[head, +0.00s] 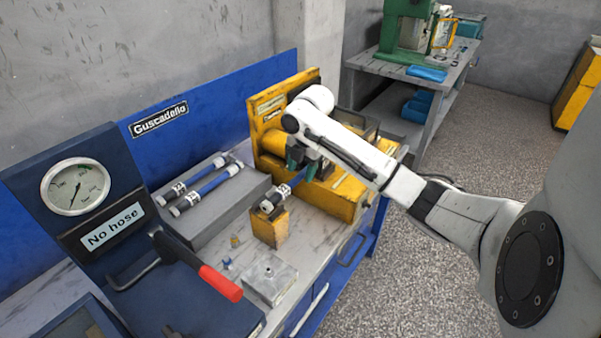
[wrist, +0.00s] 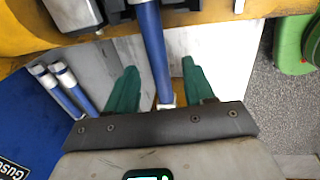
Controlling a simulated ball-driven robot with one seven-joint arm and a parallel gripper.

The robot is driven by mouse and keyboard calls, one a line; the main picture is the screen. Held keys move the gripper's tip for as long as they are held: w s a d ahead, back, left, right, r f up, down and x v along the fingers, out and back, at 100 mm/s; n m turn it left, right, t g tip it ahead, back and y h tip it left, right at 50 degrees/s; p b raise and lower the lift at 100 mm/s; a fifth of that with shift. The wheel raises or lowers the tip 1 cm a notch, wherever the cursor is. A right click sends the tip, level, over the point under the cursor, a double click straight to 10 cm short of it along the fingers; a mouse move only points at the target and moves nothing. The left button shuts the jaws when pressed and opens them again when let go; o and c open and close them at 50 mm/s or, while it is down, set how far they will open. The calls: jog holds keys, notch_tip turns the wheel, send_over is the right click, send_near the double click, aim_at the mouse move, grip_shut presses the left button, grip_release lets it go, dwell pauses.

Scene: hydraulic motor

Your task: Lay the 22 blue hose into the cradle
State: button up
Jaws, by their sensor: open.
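A blue hose (head: 297,180) with a white end fitting slants across the bench at the yellow machine. Its near end is at the top of a small yellow block (head: 270,228); I cannot tell whether this block is part of the cradle. My gripper (head: 301,169) is over the hose, its green fingers pointing down. In the wrist view the hose (wrist: 152,45) runs between the two open fingers (wrist: 159,70), with a gap on both sides. The far end of the hose is hidden behind my gripper in the head view.
Two more blue hoses (head: 205,188) lie on a grey raised block at the left. A gauge stand (head: 75,187) reading "No hose" with a red-handled lever (head: 220,283) is at the near left. A metal block (head: 271,277) and small fittings lie on the bench front.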

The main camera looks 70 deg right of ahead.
notch_tip(320, 180, up, 9)
jog(key=s, duration=0.1)
jog(key=shift+s+a+b, duration=0.2)
jog(key=shift+s+b, duration=0.05)
jog(key=shift+b, duration=0.1)
dwell(0.5)
